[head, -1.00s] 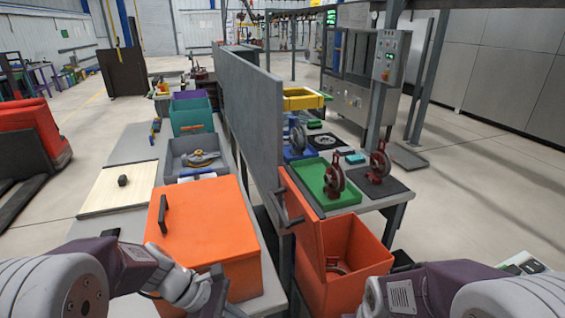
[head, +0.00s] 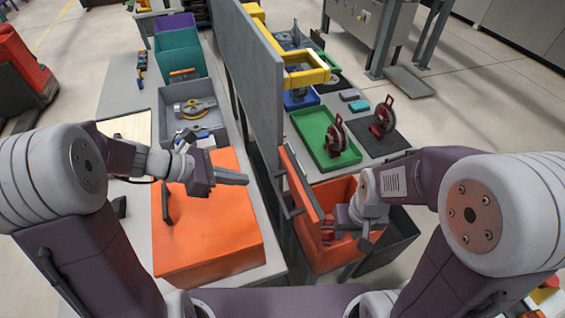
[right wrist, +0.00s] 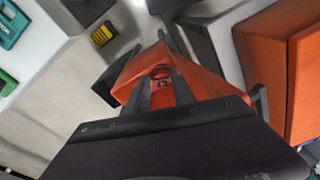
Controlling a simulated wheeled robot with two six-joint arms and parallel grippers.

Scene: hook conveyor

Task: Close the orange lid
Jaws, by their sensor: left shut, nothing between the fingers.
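An orange box (head: 326,262) stands right of the grey divider with its top open. Its orange lid (head: 300,187) stands up steeply on the box's left side, with a dark handle (head: 284,194) facing the divider. My right gripper (head: 350,230) is over the open box, to the right of the lid. In the right wrist view its fingers (right wrist: 161,76) are apart, with orange surfaces beyond them and nothing seen held. My left gripper (head: 240,179) is shut and empty above a second orange box (head: 215,235), whose top is closed and bears a dark handle (head: 167,203).
The tall grey divider (head: 245,90) separates the two work surfaces. A green tray (head: 318,145) with a red-based wheel part lies behind the open box. A grey bin (head: 168,97) with a yellow-grey part stands behind the closed box. A dark bin (head: 400,243) is right of the open box.

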